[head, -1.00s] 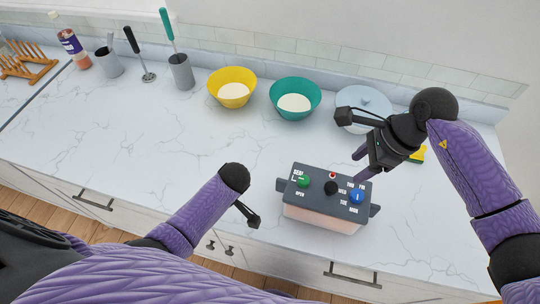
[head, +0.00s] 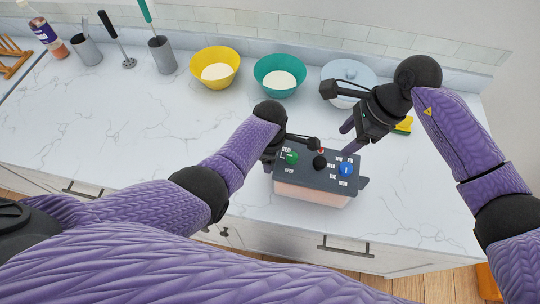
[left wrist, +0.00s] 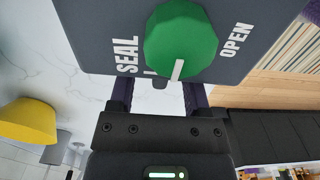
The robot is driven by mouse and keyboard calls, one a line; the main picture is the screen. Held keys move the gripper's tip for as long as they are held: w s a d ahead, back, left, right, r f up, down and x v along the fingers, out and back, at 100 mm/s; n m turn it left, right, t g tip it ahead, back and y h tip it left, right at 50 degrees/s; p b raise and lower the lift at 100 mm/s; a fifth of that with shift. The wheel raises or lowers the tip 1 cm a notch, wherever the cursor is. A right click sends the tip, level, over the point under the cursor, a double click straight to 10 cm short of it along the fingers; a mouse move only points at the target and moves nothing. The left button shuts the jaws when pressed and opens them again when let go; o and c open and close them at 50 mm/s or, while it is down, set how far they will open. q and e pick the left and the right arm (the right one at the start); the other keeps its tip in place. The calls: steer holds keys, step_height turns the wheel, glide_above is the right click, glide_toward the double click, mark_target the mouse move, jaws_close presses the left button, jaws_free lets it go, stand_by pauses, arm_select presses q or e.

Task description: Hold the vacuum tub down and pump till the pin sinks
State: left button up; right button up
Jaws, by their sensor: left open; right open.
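The vacuum tub has a dark grey lid (head: 311,177) over a pinkish body (head: 310,194) and stands near the counter's front edge. The lid carries a green knob (head: 291,158), a black pump knob (head: 320,162), a blue dial (head: 346,168) and a small red pin (head: 321,151). In the left wrist view the green knob (left wrist: 180,40) sits between SEAL and OPEN, its white mark toward me. My left gripper (head: 268,164) is open at the lid's left end, partly hidden by its wrist. My right gripper (head: 346,138) is open above the lid's back right. Contact is unclear.
A yellow-green sponge (head: 403,126) lies behind the right arm. The counter (head: 130,120) left of the tub is clear.

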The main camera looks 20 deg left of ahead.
arm_select(q)
steer(key=shift+f, duration=0.2)
jaws_close()
stand_by(1.2)
